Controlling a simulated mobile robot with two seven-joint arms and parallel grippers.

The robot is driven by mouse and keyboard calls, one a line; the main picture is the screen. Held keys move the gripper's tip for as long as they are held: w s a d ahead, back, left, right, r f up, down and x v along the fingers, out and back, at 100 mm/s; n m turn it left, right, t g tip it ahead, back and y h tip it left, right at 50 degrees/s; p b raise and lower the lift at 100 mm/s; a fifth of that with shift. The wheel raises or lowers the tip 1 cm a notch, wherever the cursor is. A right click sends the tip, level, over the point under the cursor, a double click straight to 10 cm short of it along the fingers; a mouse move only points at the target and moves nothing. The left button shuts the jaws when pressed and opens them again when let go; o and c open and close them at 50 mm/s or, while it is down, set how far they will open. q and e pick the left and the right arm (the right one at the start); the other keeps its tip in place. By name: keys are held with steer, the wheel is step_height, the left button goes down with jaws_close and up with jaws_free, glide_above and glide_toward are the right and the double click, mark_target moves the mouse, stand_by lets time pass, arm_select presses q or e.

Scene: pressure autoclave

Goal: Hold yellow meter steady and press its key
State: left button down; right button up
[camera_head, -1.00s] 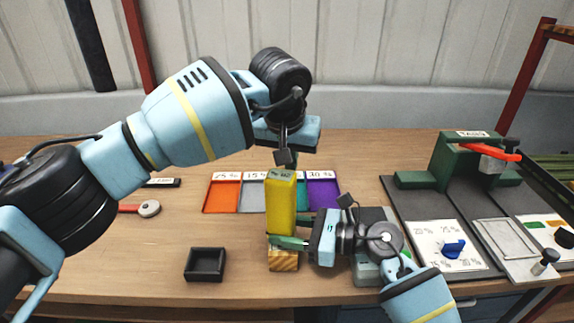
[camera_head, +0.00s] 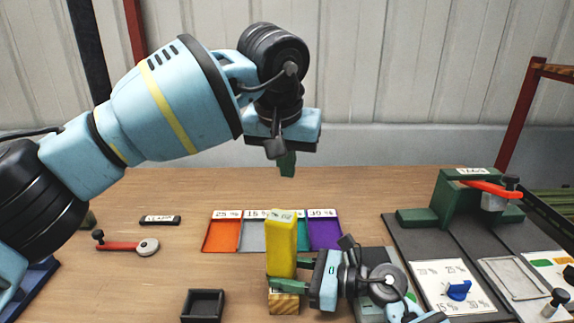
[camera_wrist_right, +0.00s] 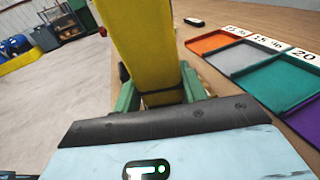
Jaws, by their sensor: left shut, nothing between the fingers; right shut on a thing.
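The yellow meter (camera_head: 281,246) stands upright on a small striped wooden block (camera_head: 284,303) near the table's front edge. My right gripper (camera_head: 284,286) is shut on the meter's lower part, coming from the right. In the right wrist view the meter (camera_wrist_right: 151,45) rises between the two green fingers (camera_wrist_right: 160,92). My left gripper (camera_head: 286,164) is shut and empty, fingers pointing down, well above the meter and apart from it. A small label shows on the meter's top; the key cannot be made out.
Coloured trays labelled with percentages, including an orange one (camera_head: 221,236), lie behind the meter. A black open box (camera_head: 203,304) is at front left, a red-handled tool (camera_head: 125,246) farther left. A green press with a red lever (camera_head: 490,181) stands at right.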

steer(key=o, duration=0.8)
steer(key=shift+o, duration=0.2)
steer(key=v, duration=1.2)
